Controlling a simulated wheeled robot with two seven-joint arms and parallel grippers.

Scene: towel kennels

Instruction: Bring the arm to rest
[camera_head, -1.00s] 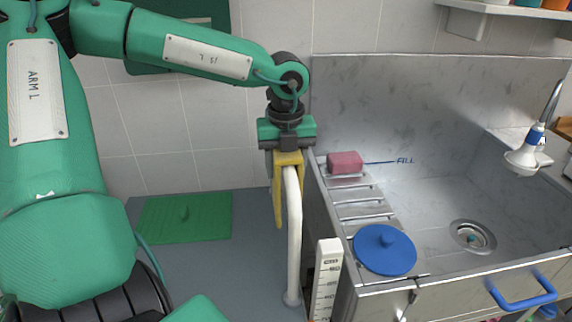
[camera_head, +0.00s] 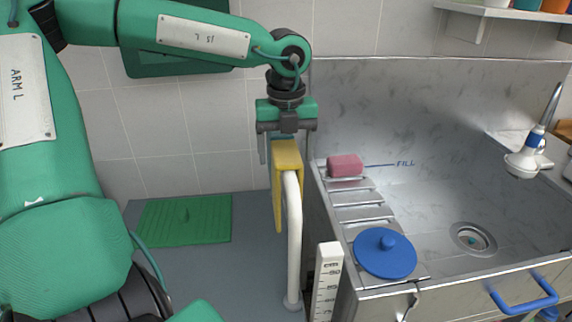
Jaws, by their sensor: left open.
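My left arm comes in from the left, and its gripper (camera_head: 287,137) points down above the top of a white rail (camera_head: 293,240). The gripper is open. A yellow towel (camera_head: 286,155) is draped over the rail top, just below the jaws, with one long side hanging down on the left of the post. One finger shows at the left of the towel's top. My right gripper is not in view.
A metal sink (camera_head: 435,210) stands at the right with a pink sponge (camera_head: 345,165), a blue lid (camera_head: 385,253) and a shower head (camera_head: 522,163). A white measuring scale (camera_head: 327,285) stands before it. A green mat (camera_head: 185,220) lies on the floor.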

